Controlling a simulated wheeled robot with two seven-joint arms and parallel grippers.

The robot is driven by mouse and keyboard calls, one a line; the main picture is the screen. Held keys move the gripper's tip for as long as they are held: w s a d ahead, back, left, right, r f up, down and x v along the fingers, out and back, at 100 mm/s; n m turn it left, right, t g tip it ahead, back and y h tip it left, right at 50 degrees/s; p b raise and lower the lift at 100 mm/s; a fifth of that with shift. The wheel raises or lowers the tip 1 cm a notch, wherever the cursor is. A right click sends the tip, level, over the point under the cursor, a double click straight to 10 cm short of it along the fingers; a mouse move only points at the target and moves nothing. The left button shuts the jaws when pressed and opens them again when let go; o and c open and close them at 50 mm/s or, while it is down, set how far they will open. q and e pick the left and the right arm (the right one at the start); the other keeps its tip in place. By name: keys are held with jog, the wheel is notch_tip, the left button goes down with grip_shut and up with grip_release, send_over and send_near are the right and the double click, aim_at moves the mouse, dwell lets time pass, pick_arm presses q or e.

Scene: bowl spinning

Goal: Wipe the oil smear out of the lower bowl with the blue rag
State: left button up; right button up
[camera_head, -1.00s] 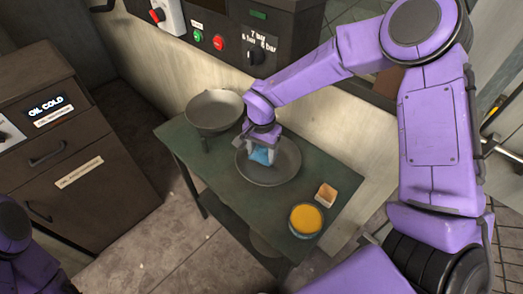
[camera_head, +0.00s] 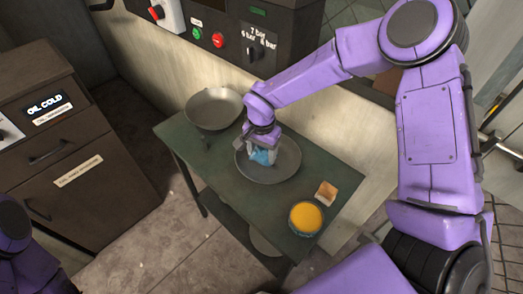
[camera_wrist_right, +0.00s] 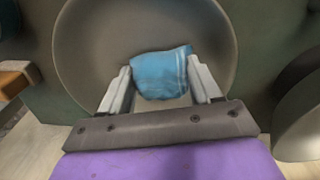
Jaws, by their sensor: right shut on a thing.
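The lower bowl (camera_head: 284,170) is a wide, shallow grey bowl on the green table; it fills much of the right wrist view (camera_wrist_right: 90,45). My right gripper (camera_head: 259,154) points down into it, left of its middle. It is shut on the blue rag (camera_head: 264,157), which is bunched between the two fingers in the right wrist view (camera_wrist_right: 160,74). The rag appears to be at the bowl's inner surface, but I cannot tell whether it touches. I cannot make out an oil smear. My left arm shows at the lower left edge, its gripper out of view.
A second grey bowl (camera_head: 214,110) stands raised at the table's back left. A container of yellow stuff (camera_head: 306,218) and a small tan block (camera_head: 326,192) are at the right end of the table (camera_head: 225,183). A machine panel with buttons (camera_head: 217,40) stands behind. A dark cabinet is left.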

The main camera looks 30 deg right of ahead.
jog(key=shift+f, duration=0.4)
jog(key=shift+s+d+r, duration=0.1)
jog(key=shift+s+r, duration=0.05)
jog(key=shift+s, duration=0.1)
jog(key=shift+s+d+p, duration=0.3)
jog(key=shift+s+p, duration=0.25)
jog(key=shift+s, duration=0.15)
jog(key=shift+s+d+p, duration=0.3)
jog(key=shift+s+p, duration=0.2)
jog(key=shift+s, duration=0.2)
jog(key=shift+p, duration=0.3)
jog(key=shift+w+a+f+p, duration=0.15)
jog(key=shift+w+a, duration=0.25)
jog(key=shift+w, duration=0.35)
jog(key=shift+w+a+f+p, duration=0.15)
jog(key=shift+w+a, duration=0.2)
jog(key=shift+w, duration=0.4)
